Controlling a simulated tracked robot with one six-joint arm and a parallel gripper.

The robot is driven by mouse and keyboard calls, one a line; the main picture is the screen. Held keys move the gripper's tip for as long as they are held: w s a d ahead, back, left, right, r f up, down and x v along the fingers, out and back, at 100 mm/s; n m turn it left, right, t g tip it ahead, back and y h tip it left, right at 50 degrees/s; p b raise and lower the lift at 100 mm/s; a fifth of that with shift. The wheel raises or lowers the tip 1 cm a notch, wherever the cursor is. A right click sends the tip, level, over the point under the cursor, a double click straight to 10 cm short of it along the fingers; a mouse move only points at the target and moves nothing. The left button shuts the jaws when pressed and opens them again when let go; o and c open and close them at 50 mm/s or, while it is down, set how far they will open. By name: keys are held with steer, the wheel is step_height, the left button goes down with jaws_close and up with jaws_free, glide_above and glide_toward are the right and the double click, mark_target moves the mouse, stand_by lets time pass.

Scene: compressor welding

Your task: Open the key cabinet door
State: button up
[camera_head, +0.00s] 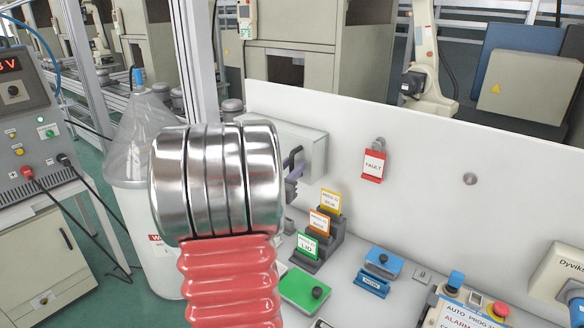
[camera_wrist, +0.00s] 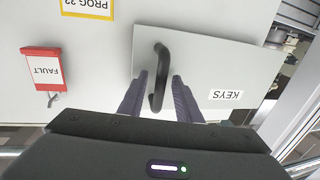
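The key cabinet (camera_head: 310,140) is a pale grey box on the white panel, partly hidden behind my arm in the head view. In the wrist view its door (camera_wrist: 215,70) shows upside down with a KEYS label; I see no clear gap at its edges. A black curved handle (camera_wrist: 158,75) stands out from the door. My gripper (camera_wrist: 155,85) is open, with one dark finger on each side of the handle and small gaps visible. In the head view the fingertips (camera_head: 292,172) show in front of the cabinet, mostly hidden by my arm.
A red FAULT tag (camera_head: 373,165) hangs on the white panel (camera_head: 430,150) to the right of the cabinet. Yellow, orange and green cards (camera_head: 318,222) stand in a dark holder below. A green box (camera_head: 305,290) and a blue box (camera_head: 383,262) sit on the bench.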

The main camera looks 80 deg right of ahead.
steer(key=shift+c, duration=0.5)
jaws_close()
